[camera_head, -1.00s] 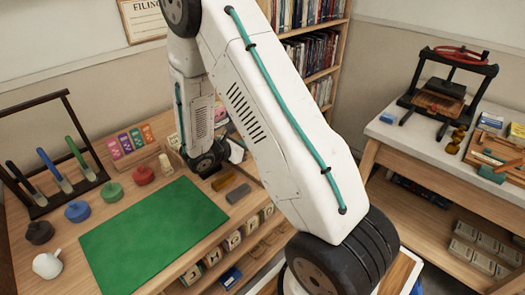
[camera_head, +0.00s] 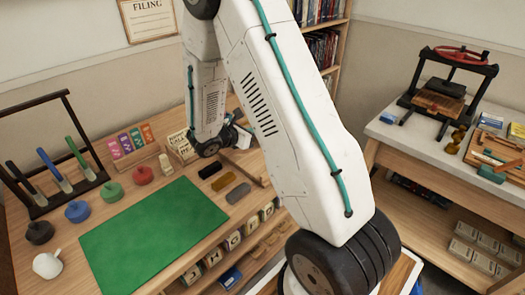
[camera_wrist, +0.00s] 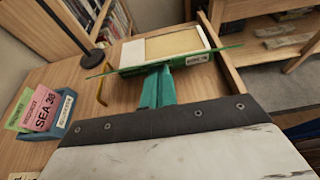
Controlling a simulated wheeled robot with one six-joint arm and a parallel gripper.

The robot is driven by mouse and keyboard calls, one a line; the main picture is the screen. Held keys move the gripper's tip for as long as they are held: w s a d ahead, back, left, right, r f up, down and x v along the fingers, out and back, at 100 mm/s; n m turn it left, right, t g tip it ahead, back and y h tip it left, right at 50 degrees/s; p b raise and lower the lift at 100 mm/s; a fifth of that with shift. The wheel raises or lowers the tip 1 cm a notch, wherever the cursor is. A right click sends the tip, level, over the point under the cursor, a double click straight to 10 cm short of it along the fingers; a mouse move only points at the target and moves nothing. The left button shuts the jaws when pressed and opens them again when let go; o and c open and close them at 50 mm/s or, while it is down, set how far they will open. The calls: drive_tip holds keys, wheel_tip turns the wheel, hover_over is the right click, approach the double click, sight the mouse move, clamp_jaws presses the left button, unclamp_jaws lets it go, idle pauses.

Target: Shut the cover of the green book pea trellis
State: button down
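The green book (camera_wrist: 180,63) lies open near the far end of the desk in the wrist view. Its cream page (camera_wrist: 172,43) shows, and its green edge carries a small white label. A thin green cover (camera_wrist: 102,74) shows nearly edge-on across the near side of the book. My gripper (camera_wrist: 159,72) has teal fingers that look closed together, with the tips at the near side of the book. I cannot tell whether they touch the cover, and nothing is clearly held. The book does not show in the head view, where my arm blocks part of the desk.
A green mat (camera_head: 150,235) covers the desk's front left, with round colored stamps (camera_head: 110,191) and a pen rack (camera_head: 55,165) behind it. Bookcase (camera_head: 320,40) stands behind. Blue card tray (camera_wrist: 62,115) sits left of my gripper. A side table (camera_head: 430,145) holds a press.

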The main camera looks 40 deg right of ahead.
drive_tip(key=shift+w+d+r, duration=0.1)
drive_tip(key=shift+d+r, duration=0.3)
drive_tip(key=shift+d, duration=0.4)
drive_tip(key=shift+s+d+r, duration=0.1)
drive_tip(key=shift+d+r, duration=0.3)
drive_tip(key=shift+d, duration=0.45)
drive_tip(key=shift+w+d+r, duration=0.1)
drive_tip(key=shift+d+r, duration=0.3)
drive_tip(key=shift+d, duration=0.4)
drive_tip(key=shift+d+r, duration=0.25)
drive_tip(key=shift+d, duration=0.9)
drive_tip(key=shift+d+f, duration=0.1)
drive_tip(key=shift+d, duration=1.05)
drive_tip(key=shift+a+r, duration=2.5)
drive_tip(key=shift+r, duration=0.05)
